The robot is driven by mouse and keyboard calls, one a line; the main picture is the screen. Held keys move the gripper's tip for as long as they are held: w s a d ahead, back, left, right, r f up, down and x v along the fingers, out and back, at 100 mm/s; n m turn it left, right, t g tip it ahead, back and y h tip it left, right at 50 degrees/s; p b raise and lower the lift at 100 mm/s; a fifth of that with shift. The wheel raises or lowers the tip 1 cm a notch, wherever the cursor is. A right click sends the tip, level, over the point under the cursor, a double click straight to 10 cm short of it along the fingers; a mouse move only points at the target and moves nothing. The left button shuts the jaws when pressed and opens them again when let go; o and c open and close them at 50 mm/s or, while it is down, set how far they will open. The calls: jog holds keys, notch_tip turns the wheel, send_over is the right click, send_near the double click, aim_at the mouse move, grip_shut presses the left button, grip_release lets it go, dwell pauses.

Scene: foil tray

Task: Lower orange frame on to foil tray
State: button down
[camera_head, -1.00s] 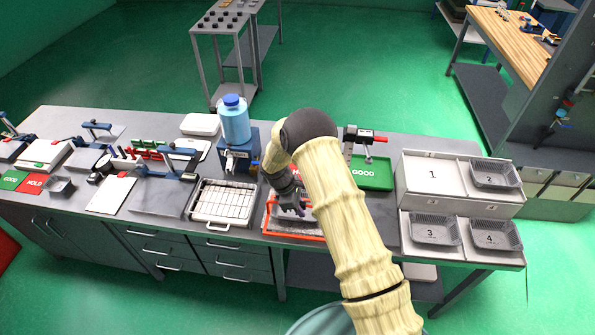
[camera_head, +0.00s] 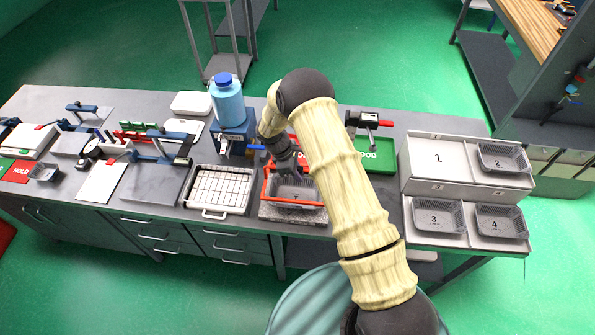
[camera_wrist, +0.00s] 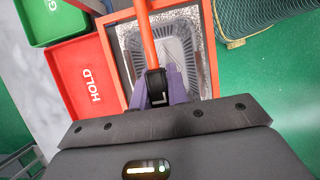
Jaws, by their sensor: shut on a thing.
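The orange frame (camera_head: 296,203) is held over the grey foil tray (camera_head: 290,191) at the middle of the bench. In the wrist view, the frame (camera_wrist: 210,52) surrounds the ribbed foil tray (camera_wrist: 178,46), and its bar runs upward from my fingers. My gripper (camera_head: 287,170) is shut on the frame's bar; its purple fingers (camera_wrist: 160,82) show in the wrist view. The tray sits on a speckled slab (camera_head: 292,214). I cannot tell whether the frame touches the tray. My gripper and the bar hide part of the tray.
A red HOLD tray (camera_wrist: 85,85) and green GOOD tray (camera_head: 372,157) lie behind. A wire rack (camera_head: 220,188) stands close on the left. A blue bottle (camera_head: 228,100) stands behind it. Numbered bins (camera_head: 440,217) are at the right.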

jog(key=shift+f+b, duration=0.8)
jog(key=shift+f, duration=1.05)
jog(key=shift+f+b, duration=0.6)
jog(key=shift+b, duration=0.1)
dwell(0.6)
jog(key=c, duration=1.3)
grip_release()
jog(key=shift+r, duration=0.1)
jog(key=b+v, duration=0.6)
jog(key=v, duration=1.1)
jog(key=shift+r, duration=0.2)
